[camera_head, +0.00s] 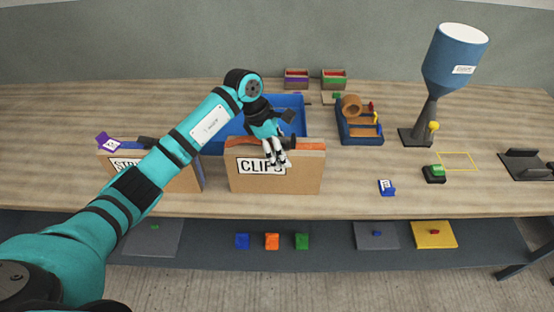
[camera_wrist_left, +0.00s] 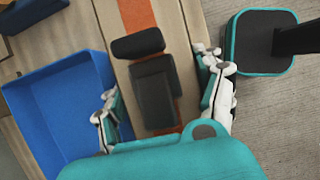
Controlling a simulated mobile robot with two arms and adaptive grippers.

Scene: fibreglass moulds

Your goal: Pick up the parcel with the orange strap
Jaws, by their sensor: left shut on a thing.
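The parcel with the orange strap (camera_head: 300,178) is an upright cardboard box with a label reading "CLIPS", at the front of the table. Its orange strap (camera_wrist_left: 136,16) and black handle (camera_wrist_left: 155,92) show on its top in the left wrist view. My left gripper (camera_head: 276,155) is over its top and shut on it, one finger in front of the label's right end. In the left wrist view my left gripper (camera_wrist_left: 163,105) has its fingers on either side of the box. The parcel appears to rest on the table. My right gripper is not in view.
A blue bin (camera_head: 290,115) sits just behind the held parcel. A tape dispenser (camera_head: 358,130) and a blue funnel stand (camera_head: 450,65) are right.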

